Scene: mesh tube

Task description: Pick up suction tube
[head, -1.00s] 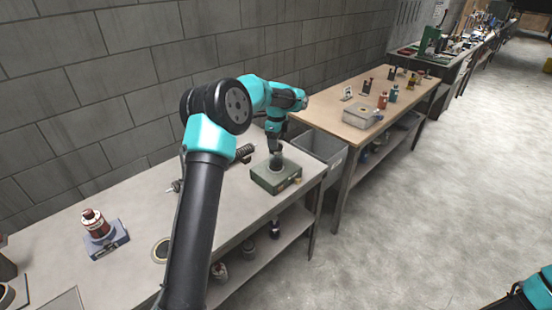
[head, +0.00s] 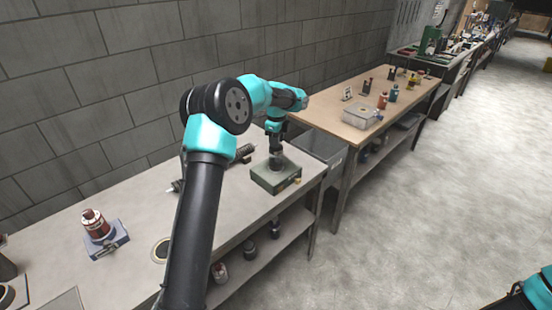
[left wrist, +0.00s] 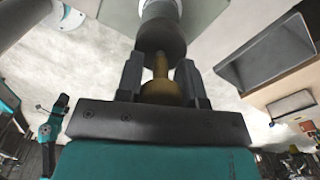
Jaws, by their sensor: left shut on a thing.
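My left gripper (head: 276,150) is over the green box (head: 268,180) at the right end of the near bench. In the left wrist view my left gripper (left wrist: 160,70) is shut on the suction tube (left wrist: 161,90). It shows as a brass-coloured stem between the fingers, with a dark round collar and a pale cylinder beyond. A dull green surface lies behind that cylinder. In the head view the held part is small, so I cannot tell whether it touches the box. My right gripper is out of view.
A dark ribbed rod (head: 243,152) lies on the bench, partly hidden by my left arm. A red-brown bottle (head: 95,224) on a blue-grey base stands at the left. A grey bin (head: 318,146) and a second wooden bench (head: 340,122) are beyond the box.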

